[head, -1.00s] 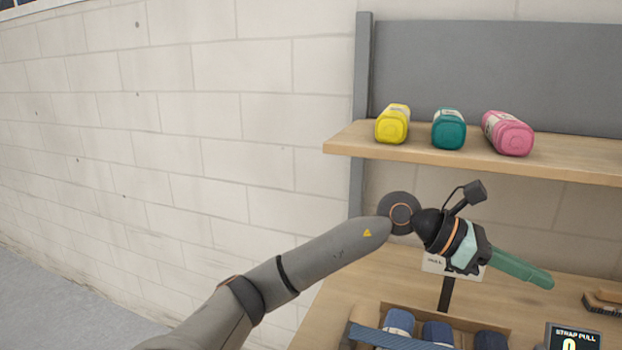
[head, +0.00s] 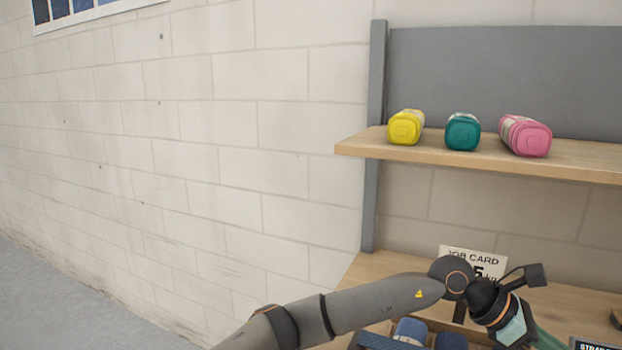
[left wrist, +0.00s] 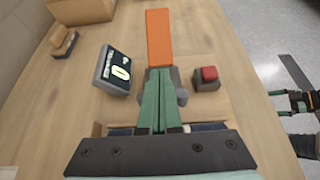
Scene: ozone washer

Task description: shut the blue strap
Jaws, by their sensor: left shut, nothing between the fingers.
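My left gripper (left wrist: 159,74) has its two green fingers together, with nothing between them. In the left wrist view they point at an orange piece (left wrist: 158,38) on a dark base; whether they touch it I cannot tell. In the head view only part of this gripper (head: 546,341) shows at the bottom right. A dark blue band (head: 385,342), perhaps the blue strap, shows at the bottom edge beside blue rolls (head: 410,330); most of it is cut off. My right gripper (left wrist: 282,115) shows at the right edge of the left wrist view, fingers apart.
A strap-pull display (left wrist: 118,72) reading 0 and a red button (left wrist: 208,76) flank the orange piece. A brush (left wrist: 64,40) lies farther left. A job card (head: 473,263) stands behind my left wrist. Yellow (head: 404,128), teal (head: 462,133) and pink (head: 527,137) bottles lie on the shelf above.

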